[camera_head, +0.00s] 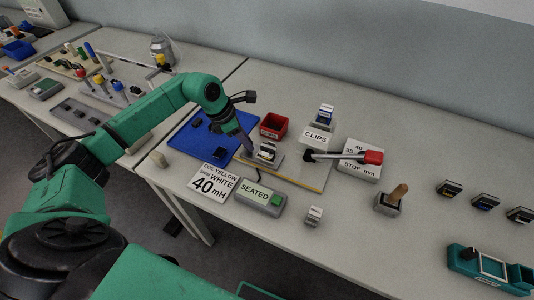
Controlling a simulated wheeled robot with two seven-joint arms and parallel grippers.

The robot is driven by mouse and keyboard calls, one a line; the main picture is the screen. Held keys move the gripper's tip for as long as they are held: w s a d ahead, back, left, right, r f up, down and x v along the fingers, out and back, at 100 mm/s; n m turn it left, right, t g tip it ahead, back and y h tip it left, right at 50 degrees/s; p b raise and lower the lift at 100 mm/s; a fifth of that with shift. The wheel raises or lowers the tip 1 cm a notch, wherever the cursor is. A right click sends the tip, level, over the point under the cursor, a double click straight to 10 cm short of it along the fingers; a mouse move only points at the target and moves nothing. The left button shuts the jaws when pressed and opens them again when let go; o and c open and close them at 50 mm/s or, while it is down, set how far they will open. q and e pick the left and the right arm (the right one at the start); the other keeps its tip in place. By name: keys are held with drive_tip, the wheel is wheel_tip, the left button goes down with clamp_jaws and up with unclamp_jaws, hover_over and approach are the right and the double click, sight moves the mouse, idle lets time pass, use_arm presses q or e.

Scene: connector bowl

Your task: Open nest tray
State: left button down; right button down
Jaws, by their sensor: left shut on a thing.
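My left gripper (249,150) reaches down from the left to the near left side of a press fixture (300,174) with a red-handled lever. Its fingers are shut on the edge of the small grey nest tray (276,159), as far as the small picture shows. A dark and white connector part (266,151) sits on the tray, right beside the fingers. The exact grip point is partly hidden by the gripper. My right gripper is not in view.
A blue mat (197,140) lies left of the fixture and a red bin (273,124) stands behind it. The SEATED box (259,197) and a card with 40 mH (212,183) are in front. A wood-handled tool (394,197) stands to the right.

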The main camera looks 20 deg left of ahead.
use_arm(q)
drive_tip(key=shift+w+a+r, duration=0.1)
drive_tip(key=shift+a+r, duration=0.05)
drive_tip(key=shift+a, duration=0.45)
drive_tip(key=c, duration=0.6)
unclamp_jaws()
drive_tip(key=shift+d, duration=0.15)
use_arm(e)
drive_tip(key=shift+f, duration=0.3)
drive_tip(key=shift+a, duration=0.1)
use_arm(q)
drive_tip(key=shift+a+r, duration=0.25)
drive_tip(key=shift+r, duration=0.15)
drive_tip(key=b+v, duration=0.2)
drive_tip(key=v, duration=1.1)
drive_tip(key=shift+s+r, duration=0.25)
drive_tip(key=shift+r, duration=0.05)
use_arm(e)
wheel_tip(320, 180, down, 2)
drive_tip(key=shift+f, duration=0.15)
